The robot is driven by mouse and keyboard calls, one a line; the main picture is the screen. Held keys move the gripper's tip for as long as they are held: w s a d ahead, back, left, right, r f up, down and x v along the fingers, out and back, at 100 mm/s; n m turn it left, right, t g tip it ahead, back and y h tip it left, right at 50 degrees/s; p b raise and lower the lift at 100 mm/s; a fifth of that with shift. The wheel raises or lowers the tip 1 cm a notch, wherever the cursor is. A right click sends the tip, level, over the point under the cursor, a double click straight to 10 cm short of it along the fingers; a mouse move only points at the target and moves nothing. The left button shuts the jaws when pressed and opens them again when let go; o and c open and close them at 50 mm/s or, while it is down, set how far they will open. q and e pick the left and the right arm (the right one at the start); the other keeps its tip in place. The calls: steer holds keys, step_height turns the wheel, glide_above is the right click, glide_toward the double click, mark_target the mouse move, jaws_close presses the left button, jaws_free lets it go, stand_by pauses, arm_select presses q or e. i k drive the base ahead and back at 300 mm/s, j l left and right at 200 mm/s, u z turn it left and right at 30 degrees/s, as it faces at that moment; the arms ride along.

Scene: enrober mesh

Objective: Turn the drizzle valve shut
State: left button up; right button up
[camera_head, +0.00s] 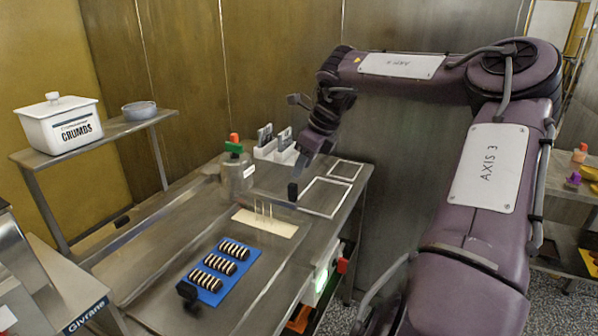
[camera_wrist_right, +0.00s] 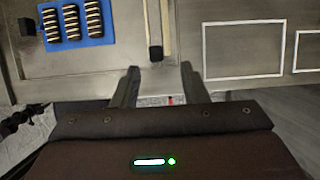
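A small black knob (camera_wrist_right: 155,52) shows just beyond the fingertips in that view; a black end (camera_head: 293,192) below the gripper in the head view may be the same piece. My left gripper is not in view.
A blue tray (camera_head: 198,299) with striped pieces lies at the table's near part. A cream plate (camera_head: 247,222) with thin pins lies behind it. White outlined squares (camera_head: 303,207) mark the right side. A CRUMBS tub (camera_head: 60,125) stands on a left shelf (camera_head: 105,137).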

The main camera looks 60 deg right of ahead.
mark_target(237, 148)
steer(key=k, duration=1)
